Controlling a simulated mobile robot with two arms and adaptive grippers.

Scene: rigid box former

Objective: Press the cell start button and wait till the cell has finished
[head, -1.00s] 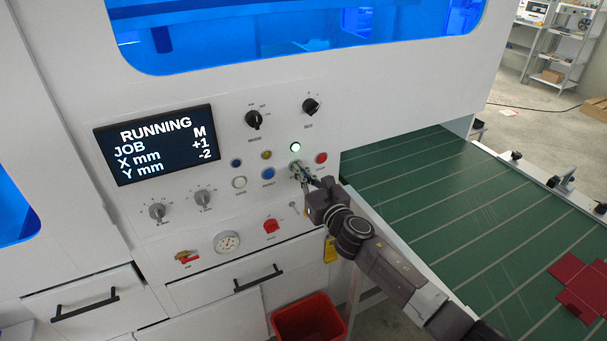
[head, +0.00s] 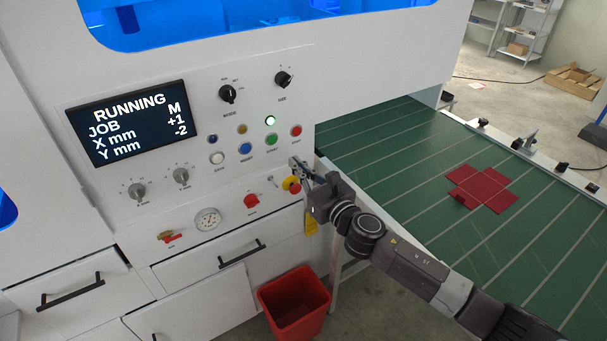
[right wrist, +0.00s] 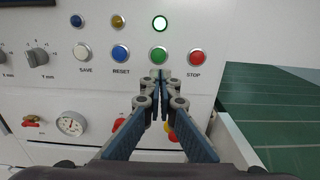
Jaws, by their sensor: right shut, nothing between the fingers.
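The green start button (head: 271,139) is on the cell's white panel, between the blue reset button (head: 246,148) and the red stop button (head: 296,131). It also shows in the right wrist view (right wrist: 158,54). A lamp above it (head: 270,121) glows pale green. The display (head: 128,121) reads RUNNING, JOB M, X mm +1, Y mm -2. My right gripper (head: 295,163) is shut and empty, below and right of the start button in the head view. In the right wrist view its fingertips (right wrist: 160,74) are just under the button. My left gripper is not in view.
A red cross-shaped blank (head: 482,188) lies on the green conveyor (head: 400,150) at the right. A yellow-and-red emergency stop (head: 291,184) sits close to my right gripper. A red bin (head: 295,300) stands below the panel. Knobs and a gauge (head: 208,220) are on the panel.

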